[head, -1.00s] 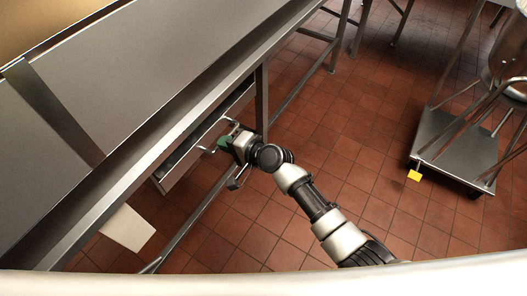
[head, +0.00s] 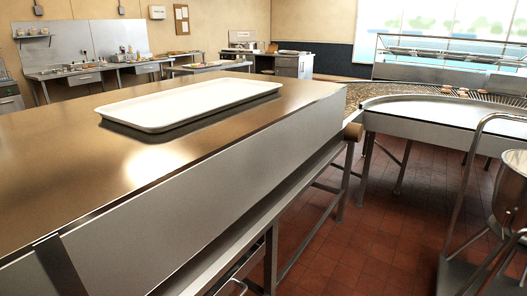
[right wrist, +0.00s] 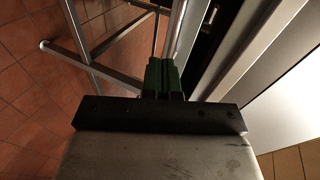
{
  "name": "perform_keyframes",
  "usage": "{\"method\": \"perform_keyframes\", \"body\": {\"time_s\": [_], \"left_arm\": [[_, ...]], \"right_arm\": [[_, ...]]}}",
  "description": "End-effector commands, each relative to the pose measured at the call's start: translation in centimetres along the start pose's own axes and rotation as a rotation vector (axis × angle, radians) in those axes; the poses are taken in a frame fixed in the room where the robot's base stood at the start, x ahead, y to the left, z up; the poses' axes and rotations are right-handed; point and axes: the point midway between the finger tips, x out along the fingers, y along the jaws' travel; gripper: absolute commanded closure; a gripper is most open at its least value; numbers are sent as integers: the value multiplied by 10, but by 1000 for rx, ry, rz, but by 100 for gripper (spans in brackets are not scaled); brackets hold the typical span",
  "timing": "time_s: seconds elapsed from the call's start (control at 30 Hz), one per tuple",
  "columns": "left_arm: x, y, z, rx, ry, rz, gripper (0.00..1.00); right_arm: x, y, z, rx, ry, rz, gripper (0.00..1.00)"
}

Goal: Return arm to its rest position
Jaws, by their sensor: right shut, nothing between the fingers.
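My right gripper (right wrist: 163,80) shows in the right wrist view, its green fingers together with nothing between them. It is below the edge of the steel counter, close to metal legs and crossbars (right wrist: 95,65). A grey metal edge (right wrist: 235,50) runs along its right side, with a dark gap beside it. No part of either arm shows in the head view, and my left gripper is in neither view now.
The steel counter (head: 240,190) fills the left and centre of the head view, with a white tray (head: 190,105) on top. A wheeled cart (head: 470,200) stands at the right. Red tiled floor (head: 345,235) lies clear between them. A curved counter (head: 440,115) stands beyond.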

Motion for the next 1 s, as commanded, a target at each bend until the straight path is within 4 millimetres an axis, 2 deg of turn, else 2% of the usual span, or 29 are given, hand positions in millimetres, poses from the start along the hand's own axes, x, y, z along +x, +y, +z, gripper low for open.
{"method": "perform_keyframes", "body": {"time_s": [0.03, 0.07, 0.13, 0.2, 0.27, 0.3, 0.4, 0.5, 0.6, 0.73, 0.8, 0.9, 1.0], "left_arm": [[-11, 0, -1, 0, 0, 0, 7], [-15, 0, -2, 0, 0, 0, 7], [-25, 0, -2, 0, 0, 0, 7], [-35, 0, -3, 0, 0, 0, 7], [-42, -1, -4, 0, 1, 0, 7], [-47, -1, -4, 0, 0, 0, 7], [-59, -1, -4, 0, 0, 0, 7], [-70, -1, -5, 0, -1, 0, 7], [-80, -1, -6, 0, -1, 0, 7], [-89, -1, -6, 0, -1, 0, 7], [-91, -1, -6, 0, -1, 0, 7], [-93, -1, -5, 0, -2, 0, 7], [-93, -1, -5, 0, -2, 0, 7]], "right_arm": [[-4, 27, -2, -20, 27, 71, 100], [-7, 46, -2, -44, 45, 118, 100], [-18, 97, -1, -108, 77, 241, 100], [-35, 148, 6, -181, 88, 369, 100], [-54, 190, 17, -244, 80, 474, 100], [-67, 216, 26, -288, 67, 540, 100], [-107, 275, 56, -395, 4, 695, 100], [-154, 325, 93, -500, -93, 829, 100], [-200, 362, 132, -597, -210, 930, 100], [-249, 392, 177, -690, -350, 1005, 100], [-266, 401, 194, -725, -405, 1025, 100], [-282, 408, 209, -752, -456, 1039, 100], [-286, 411, 213, -763, -471, 1043, 100]]}}
